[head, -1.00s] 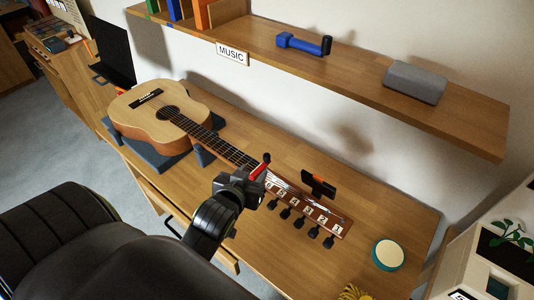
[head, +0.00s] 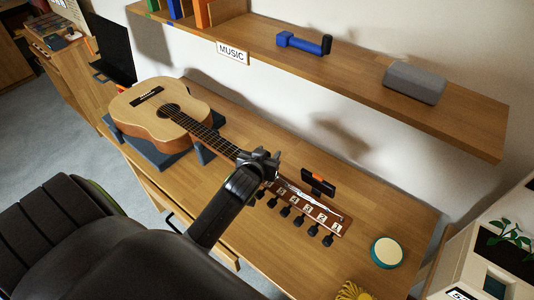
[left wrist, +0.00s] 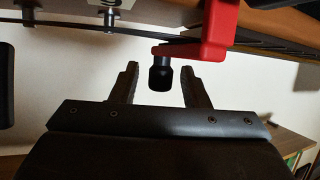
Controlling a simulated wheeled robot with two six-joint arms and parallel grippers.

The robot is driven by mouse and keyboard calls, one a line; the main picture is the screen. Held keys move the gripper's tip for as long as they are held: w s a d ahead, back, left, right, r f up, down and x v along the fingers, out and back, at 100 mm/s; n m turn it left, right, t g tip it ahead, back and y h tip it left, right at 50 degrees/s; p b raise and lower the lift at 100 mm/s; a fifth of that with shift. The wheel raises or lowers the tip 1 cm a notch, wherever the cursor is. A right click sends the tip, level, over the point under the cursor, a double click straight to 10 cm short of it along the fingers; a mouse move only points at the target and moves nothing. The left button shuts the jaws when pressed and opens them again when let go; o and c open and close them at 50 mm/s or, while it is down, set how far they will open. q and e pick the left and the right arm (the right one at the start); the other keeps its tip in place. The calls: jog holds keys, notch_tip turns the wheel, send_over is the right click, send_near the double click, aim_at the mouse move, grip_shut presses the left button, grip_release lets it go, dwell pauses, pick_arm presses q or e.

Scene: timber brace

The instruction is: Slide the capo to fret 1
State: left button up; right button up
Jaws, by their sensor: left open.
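The guitar (head: 150,115) lies on the desk, its neck running right to a headstock (head: 342,224) with numbered tags. The red capo (left wrist: 220,30) shows in the left wrist view, at the neck, with a black knob (left wrist: 160,77) hanging from its arm. My left gripper (head: 264,160) is over the neck near the headstock in the head view and hides the capo there. In the left wrist view its open fingers (left wrist: 160,85) stand on either side of the knob, with gaps visible. My right gripper is not in view.
A small black clip-like device with an orange part (head: 318,178) stands behind the headstock. A teal-rimmed round item (head: 387,252) is at the desk's right. A shelf (head: 350,75) with a grey speaker (head: 414,82) overhangs the back. The desk front beside the headstock is mostly clear.

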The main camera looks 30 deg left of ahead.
pick_arm(q)
jog(key=shift+c, duration=0.3)
grip_shut()
jog(key=a, duration=0.4)
jog(key=shift+w+p, duration=0.1)
jog(key=shift+p, duration=0.2)
jog(key=shift+o, duration=0.3)
grip_release()
jog(key=shift+d, duration=0.1)
jog(key=b+v, duration=0.1)
jog(key=v, duration=1.6)
jog(key=shift+b, duration=0.3)
